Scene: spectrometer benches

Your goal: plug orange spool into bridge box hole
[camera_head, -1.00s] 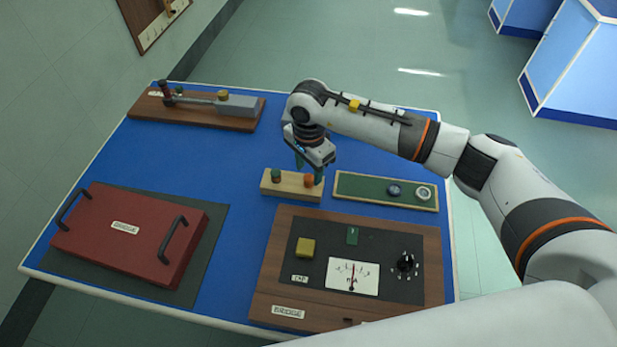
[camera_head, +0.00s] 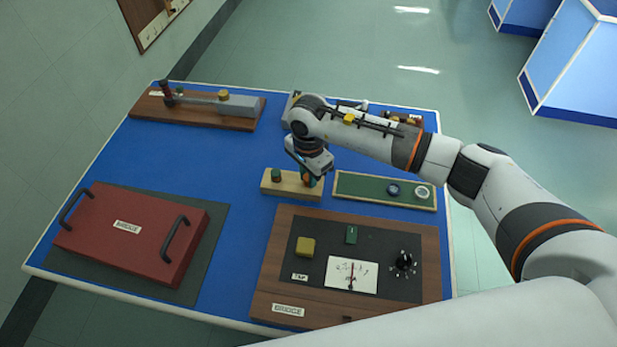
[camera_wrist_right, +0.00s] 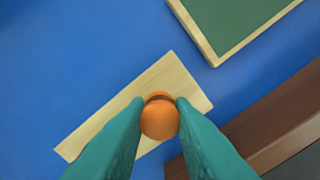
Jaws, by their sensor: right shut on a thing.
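The orange spool (camera_wrist_right: 159,118) is between the green fingertips of my right gripper (camera_wrist_right: 158,104) in the right wrist view. The gripper is shut on it. In the head view my right gripper (camera_head: 310,180) points down at the right end of the pale wooden block (camera_head: 290,190), and the spool (camera_head: 308,182) shows partly behind the fingers. I cannot tell whether the spool is still seated in the block. The bridge box (camera_head: 281,260) is a brown wooden box with a dark panel, a dial and a meter, in front of the block. My left gripper is not in view.
A dark green spool (camera_head: 275,175) stands at the block's left end. A green tray (camera_head: 365,190) with two round pieces lies to the right. A red case (camera_head: 120,240) with handles is at left. A brown-based instrument (camera_head: 200,115) stands at the back left.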

